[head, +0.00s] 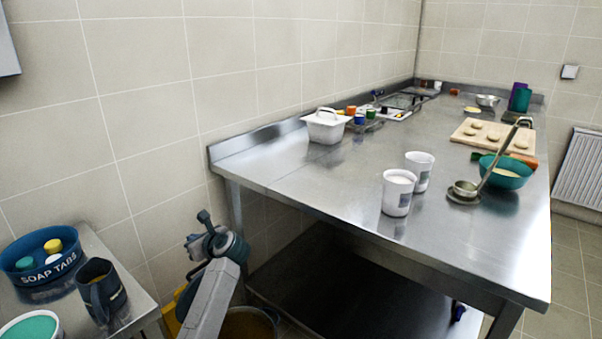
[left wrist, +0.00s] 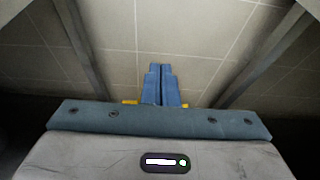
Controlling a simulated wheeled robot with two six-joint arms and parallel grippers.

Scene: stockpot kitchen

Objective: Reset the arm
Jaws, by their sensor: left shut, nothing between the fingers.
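My left arm rises from the bottom of the head view, with its left gripper (head: 203,217) beside the front left corner of the steel table and below its top. In the left wrist view the two blue fingers (left wrist: 160,86) are together with nothing between them. The wall tiles and table legs show beyond them. My right gripper is in neither view.
The steel table (head: 300,190) holds white cups (head: 398,192), a ladle (head: 466,188), a teal bowl (head: 508,172), a white lidded tub (head: 325,127) and a board with dough rounds (head: 468,136). A side table at lower left carries a blue soap-tabs tub (head: 40,272) and a dark mug (head: 101,291). A bucket (head: 250,322) stands below.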

